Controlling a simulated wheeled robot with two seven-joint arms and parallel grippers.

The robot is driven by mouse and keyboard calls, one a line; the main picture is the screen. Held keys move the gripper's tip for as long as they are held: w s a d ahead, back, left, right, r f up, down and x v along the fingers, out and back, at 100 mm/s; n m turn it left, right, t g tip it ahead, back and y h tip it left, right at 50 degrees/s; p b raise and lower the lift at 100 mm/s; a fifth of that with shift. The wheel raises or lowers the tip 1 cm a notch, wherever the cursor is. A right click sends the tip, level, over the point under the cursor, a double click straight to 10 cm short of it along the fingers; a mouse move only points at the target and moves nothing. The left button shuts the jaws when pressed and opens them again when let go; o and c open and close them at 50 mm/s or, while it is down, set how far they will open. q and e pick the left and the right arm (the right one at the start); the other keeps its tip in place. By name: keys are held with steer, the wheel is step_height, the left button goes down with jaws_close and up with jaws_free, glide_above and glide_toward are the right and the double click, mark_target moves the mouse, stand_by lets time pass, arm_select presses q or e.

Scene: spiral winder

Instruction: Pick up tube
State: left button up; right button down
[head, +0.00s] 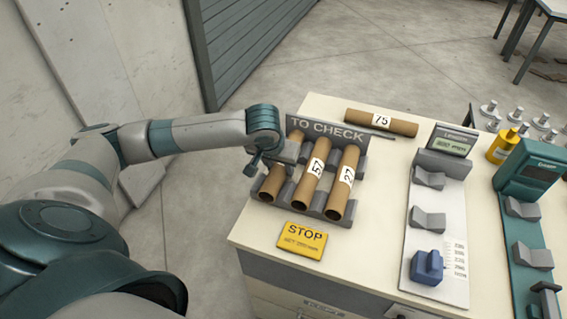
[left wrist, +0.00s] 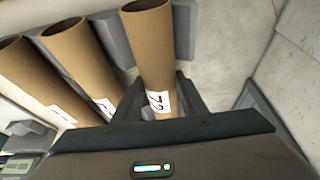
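Three brown cardboard tubes rest tilted in the grey TO CHECK rack (head: 330,213): a left one (head: 272,184), a middle one (head: 311,176) with a white number label, and a right one (head: 343,186) labelled 27. My left gripper (head: 262,167) is at the left tube and partly hides it. In the left wrist view its fingers (left wrist: 158,98) stand on either side of a labelled tube (left wrist: 152,50), with slim gaps showing, so it looks open around it. Another tube, labelled 75 (head: 400,125), lies at the table's back. My right gripper is not in view.
A yellow STOP card (head: 302,241) lies in front of the rack. To the right stand a white measuring station (head: 436,240) with a blue block (head: 427,267), a teal device (head: 530,172) and a yellow bottle (head: 503,147). The table's left edge runs close to the rack.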

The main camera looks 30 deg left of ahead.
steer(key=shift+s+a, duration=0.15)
arm_select(q)
steer(key=shift+r, duration=0.1)
